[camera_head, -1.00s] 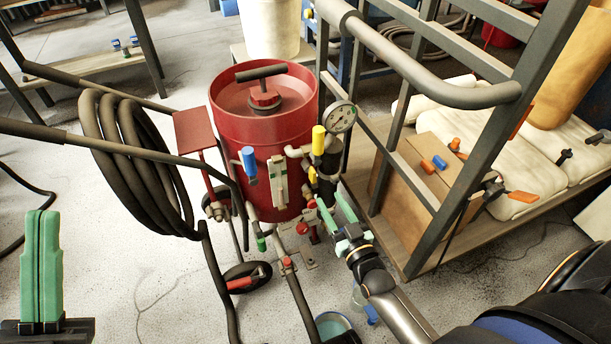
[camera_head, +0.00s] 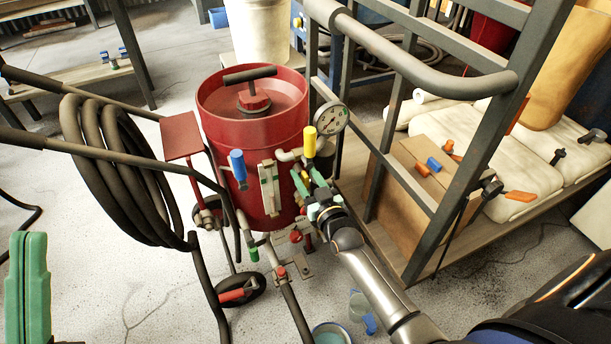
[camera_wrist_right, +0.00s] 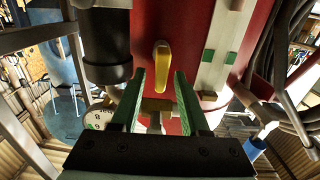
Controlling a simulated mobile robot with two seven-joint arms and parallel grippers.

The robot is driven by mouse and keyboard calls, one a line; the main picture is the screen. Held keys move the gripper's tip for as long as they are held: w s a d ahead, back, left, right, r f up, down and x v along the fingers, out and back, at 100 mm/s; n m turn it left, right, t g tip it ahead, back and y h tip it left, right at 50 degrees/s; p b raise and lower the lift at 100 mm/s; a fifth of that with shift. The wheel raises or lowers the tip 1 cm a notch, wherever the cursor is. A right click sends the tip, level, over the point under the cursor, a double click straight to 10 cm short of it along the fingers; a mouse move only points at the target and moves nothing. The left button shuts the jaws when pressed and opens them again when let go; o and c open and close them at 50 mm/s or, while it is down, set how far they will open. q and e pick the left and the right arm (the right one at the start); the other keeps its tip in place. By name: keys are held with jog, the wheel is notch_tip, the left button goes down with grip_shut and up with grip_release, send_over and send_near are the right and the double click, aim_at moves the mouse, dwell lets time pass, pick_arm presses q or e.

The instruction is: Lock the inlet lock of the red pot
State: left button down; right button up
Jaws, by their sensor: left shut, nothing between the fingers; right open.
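The red pot (camera_head: 250,125) stands upright in the middle of the head view, with valves and pipes on its front. A yellow lever (camera_wrist_right: 161,56) shows in the right wrist view, just beyond and between my right fingertips; I cannot tell whether it is the inlet lock. A brass fitting (camera_wrist_right: 157,106) lies between the fingers in that view, nearer the palm. My right gripper (camera_head: 308,184) is open at the pot's front right, by the valves. Its fingers (camera_wrist_right: 158,76) appear apart from the lever. My left gripper (camera_head: 27,240) is shut and empty at the lower left.
A gauge (camera_head: 332,118), a yellow-handled valve (camera_head: 309,141) and a blue-handled valve (camera_head: 238,166) crowd the pot's front. A coiled black hose (camera_head: 112,165) hangs left. A dark metal frame (camera_head: 440,185) and wooden shelf (camera_head: 420,262) stand right.

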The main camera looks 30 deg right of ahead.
grip_shut()
dwell(0.3)
jog(key=shift+d+m, duration=0.1)
jog(key=shift+m, duration=0.3)
jog(key=shift+d+m+p, duration=0.2)
jog(key=shift+m+p, duration=0.35)
jog(key=shift+m, duration=0.45)
jog(key=shift+s+d+f+m+b, duration=0.1)
jog(key=shift+d+f+m+b, duration=0.3)
jog(key=shift+m, duration=2.1)
jog(key=shift+w+d+f+m+b, duration=0.1)
jog(key=shift+d+f+m+b, duration=0.25)
jog(key=shift+m, duration=2.15)
jog(key=shift+s+d+f+m+b, duration=0.15)
jog(key=shift+f+m+b, duration=0.4)
jog(key=shift+m, duration=1.95)
